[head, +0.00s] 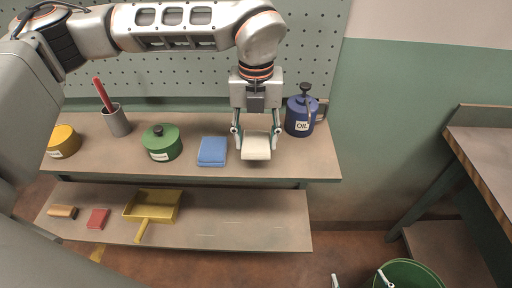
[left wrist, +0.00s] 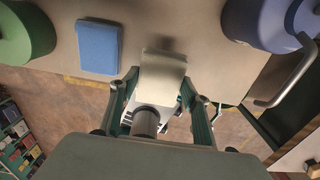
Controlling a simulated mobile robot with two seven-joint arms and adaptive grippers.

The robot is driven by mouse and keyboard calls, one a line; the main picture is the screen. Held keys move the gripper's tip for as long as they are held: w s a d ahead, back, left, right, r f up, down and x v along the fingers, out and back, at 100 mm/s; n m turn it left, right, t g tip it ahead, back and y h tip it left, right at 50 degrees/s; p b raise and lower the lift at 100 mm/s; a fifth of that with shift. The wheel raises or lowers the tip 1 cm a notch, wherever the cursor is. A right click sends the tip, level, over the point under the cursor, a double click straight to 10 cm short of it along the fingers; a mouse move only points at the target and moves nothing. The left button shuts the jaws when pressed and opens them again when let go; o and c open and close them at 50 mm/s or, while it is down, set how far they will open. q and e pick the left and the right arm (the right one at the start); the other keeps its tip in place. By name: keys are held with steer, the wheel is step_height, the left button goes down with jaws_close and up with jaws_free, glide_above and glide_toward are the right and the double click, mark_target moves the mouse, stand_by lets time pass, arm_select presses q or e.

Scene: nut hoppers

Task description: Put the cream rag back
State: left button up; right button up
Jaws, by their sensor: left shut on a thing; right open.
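The cream rag (head: 256,149) is a folded pad. My left gripper (head: 257,133) points down and is shut on it, over the upper shelf (head: 200,124), between the blue rag and the blue oil can. In the left wrist view the cream rag (left wrist: 163,76) sits between the two fingers, with a small shadow beyond it. I cannot tell whether it touches the shelf. The blue rag (head: 212,151) lies flat just left of it and also shows in the left wrist view (left wrist: 98,47). My right gripper (head: 360,281) is open, with only its fingertips showing at the bottom edge.
The blue oil can (head: 300,117) stands close on the right. A green lidded pot (head: 161,143), a grey cup (head: 116,121) and a yellow tin (head: 63,141) stand left. The lower shelf (head: 240,220) holds a yellow dustpan (head: 153,207); its right part is clear. A green bucket (head: 415,273) stands below.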

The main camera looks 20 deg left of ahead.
mark_target(256, 140)
arm_select(q)
step_height(256, 140, down, 4)
steer(key=shift+r, duration=0.2)
steer(key=shift+f, duration=0.1)
steer(key=shift+f, duration=0.1)
steer(key=shift+f, duration=0.1)
steer(key=o, duration=1.1)
